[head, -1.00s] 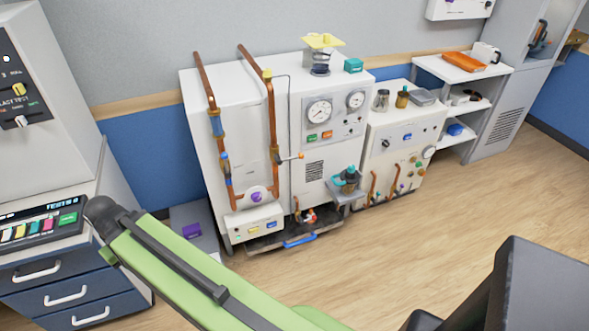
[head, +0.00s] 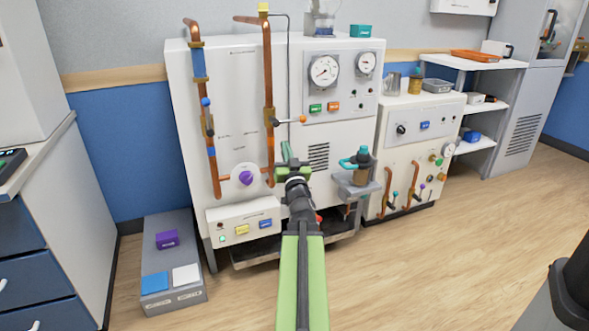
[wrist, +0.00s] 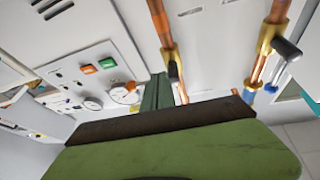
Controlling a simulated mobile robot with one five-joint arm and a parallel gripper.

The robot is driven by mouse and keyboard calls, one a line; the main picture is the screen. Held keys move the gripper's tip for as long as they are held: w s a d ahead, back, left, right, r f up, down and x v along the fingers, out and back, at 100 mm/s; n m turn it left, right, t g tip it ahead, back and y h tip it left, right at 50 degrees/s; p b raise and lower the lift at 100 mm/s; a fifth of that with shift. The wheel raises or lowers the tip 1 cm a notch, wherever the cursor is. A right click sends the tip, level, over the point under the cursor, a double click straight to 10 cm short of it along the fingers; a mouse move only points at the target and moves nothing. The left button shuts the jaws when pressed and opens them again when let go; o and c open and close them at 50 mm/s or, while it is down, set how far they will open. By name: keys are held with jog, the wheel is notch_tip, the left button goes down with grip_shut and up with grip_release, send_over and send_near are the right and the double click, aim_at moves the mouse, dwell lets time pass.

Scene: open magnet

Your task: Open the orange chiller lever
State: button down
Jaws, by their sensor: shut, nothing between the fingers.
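The orange-tipped chiller lever (head: 290,120) sticks out to the right from a brass valve on the right copper pipe (head: 267,80) of the white cabinet. It is roughly level. My gripper (head: 287,152) is just below the lever in the head view, in front of the cabinet, with its green fingers shut and empty. A gap shows between fingertips and lever in that view; the depth between them is unclear. The wrist view is turned over and shows the green fingers (wrist: 158,92) close to the copper pipe (wrist: 160,25).
A second copper pipe (head: 200,100) with blue sections stands to the left. A purple knob (head: 246,177) is low on the cabinet. A small shelf with a teal-topped container (head: 359,165) juts out at right.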

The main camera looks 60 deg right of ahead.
jog(key=s+f+n+t+y+b, duration=0.1)
jog(key=s+f+n+t+b, duration=0.2)
jog(key=s, duration=0.6)
jog(key=shift+d+f+t+b, duration=0.15)
jog(key=shift+f+t+b, duration=0.1)
jog(key=shift+t+b, duration=0.65)
jog(key=p+x, duration=0.7)
jog(key=x, duration=0.7)
jog(key=shift+d+f, duration=0.2)
jog(key=shift+w, duration=0.1)
